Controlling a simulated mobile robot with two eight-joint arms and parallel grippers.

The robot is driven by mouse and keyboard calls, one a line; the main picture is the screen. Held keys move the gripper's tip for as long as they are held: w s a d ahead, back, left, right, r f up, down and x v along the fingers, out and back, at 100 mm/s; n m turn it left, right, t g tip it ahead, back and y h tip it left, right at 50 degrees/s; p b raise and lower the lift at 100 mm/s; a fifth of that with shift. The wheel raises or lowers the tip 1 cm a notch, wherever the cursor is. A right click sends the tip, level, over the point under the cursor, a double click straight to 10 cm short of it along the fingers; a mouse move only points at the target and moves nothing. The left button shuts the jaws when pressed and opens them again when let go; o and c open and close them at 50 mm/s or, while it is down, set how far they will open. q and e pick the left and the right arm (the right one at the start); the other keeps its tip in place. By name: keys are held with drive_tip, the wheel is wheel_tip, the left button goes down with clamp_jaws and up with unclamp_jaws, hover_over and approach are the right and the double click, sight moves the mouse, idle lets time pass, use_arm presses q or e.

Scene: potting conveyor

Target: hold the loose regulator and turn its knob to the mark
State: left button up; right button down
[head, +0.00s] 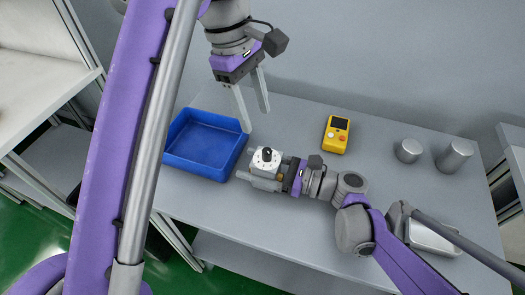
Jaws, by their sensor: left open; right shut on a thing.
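The regulator is a small light-grey body (263,172) with a white round dial and a black knob (267,154) on top. A small brass-coloured part shows at its right side. My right gripper (262,180) comes from the right and is shut on the regulator, holding it at or just above the table; I cannot tell if it touches the table. My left gripper (254,108) is open and empty, pointing down. Its fingertips are above and slightly left of the knob, apart from it. The mark on the dial is too small to make out.
A blue tray (167,157) lies left of the regulator. A yellow handheld meter (336,134) lies behind to the right. Two grey cylinders (408,150) (455,156) stand at the far right. A metal dish (432,238) lies at the table's right front.

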sight(267, 150)
use_arm(q)
drive_tip(key=d+f+m, duration=0.1)
drive_tip(key=f+m, duration=0.1)
drive_tip(key=f, duration=0.1)
drive_tip(key=f+m+y, duration=0.1)
drive_tip(key=f+m, duration=0.2)
drive_tip(key=f, duration=0.1)
drive_tip(key=d+f+m+y, duration=0.1)
drive_tip(key=f+m, duration=0.1)
drive_tip(key=f, duration=0.1)
drive_tip(key=shift+s+d+f+m+t, duration=0.2)
drive_tip(key=shift+d+m+t, duration=0.1)
drive_tip(key=shift+m+t, duration=0.1)
drive_tip(key=shift+r, duration=0.1)
drive_tip(key=shift+c, duration=0.3)
clamp_jaws()
